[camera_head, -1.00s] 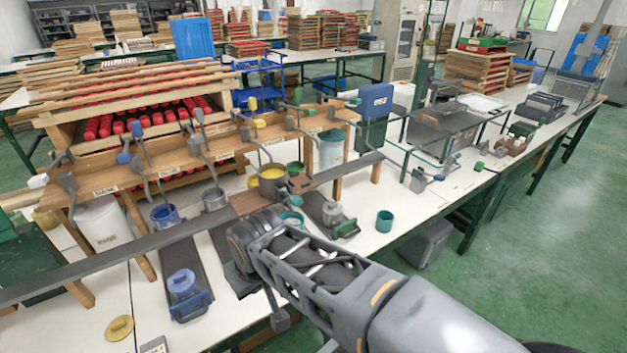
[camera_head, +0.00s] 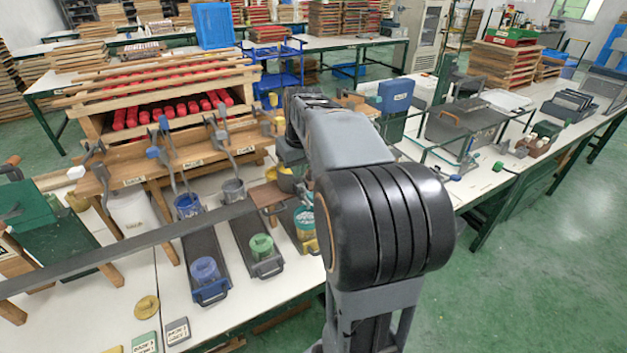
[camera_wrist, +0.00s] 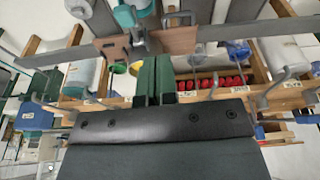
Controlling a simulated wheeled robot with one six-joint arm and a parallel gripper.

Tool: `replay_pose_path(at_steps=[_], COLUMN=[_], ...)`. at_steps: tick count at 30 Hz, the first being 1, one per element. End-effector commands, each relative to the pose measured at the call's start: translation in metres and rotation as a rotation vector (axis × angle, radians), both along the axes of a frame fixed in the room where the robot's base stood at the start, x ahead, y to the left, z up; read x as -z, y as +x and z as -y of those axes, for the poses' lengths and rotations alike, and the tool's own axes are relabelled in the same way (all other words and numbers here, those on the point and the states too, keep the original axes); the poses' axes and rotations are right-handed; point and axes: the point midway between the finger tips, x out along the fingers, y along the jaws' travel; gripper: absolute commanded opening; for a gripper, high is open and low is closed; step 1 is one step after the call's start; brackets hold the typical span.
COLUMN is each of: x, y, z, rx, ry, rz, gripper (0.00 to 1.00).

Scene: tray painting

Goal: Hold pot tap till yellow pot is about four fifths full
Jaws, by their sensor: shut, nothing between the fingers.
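The yellow pot (camera_head: 287,182) is a grey pot under the wooden tap rack (camera_head: 130,180), partly covered by my arm in the head view. Yellow also shows in the pot in the wrist view (camera_wrist: 135,69), just left of the fingers; I cannot judge its level. A yellow tap knob (camera_head: 280,121) shows beside my arm. My gripper (camera_wrist: 156,58) shows two dark green fingers side by side, shut and empty. It points at the rack, which appears upside down there. The head view hides the fingertips behind my arm. Contact with a tap cannot be told.
A blue pot (camera_head: 187,206) and a grey pot (camera_head: 233,190) stand left of the yellow pot. A teal pot (camera_head: 303,220) is close to my arm. A long grey bar (camera_head: 130,240) runs before the rack. Lidded blue (camera_head: 206,269) and green (camera_head: 262,246) pots are nearer.

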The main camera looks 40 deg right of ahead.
Motion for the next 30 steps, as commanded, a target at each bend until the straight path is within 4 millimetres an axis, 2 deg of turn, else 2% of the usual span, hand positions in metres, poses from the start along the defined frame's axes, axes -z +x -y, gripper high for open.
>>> replay_pose_path(at_steps=[1,3,6,9,23,26,30], x=[-0.008,-0.012,-0.016,-0.018,-0.013,-0.004,0.019], y=[0.007,0.013,0.018,0.020,0.022,0.024,0.028], z=[0.020,0.040,0.060,0.070,0.071,0.071,0.072], rx=[0.014,0.020,0.026,0.028,0.027,0.027,0.027], ry=[0.004,0.007,0.010,0.012,0.011,0.012,0.013], rz=[-0.009,-0.014,-0.018,-0.021,-0.022,-0.023,-0.025], gripper=[0.00,0.00,0.00,0.00,0.00,0.00,0.00])
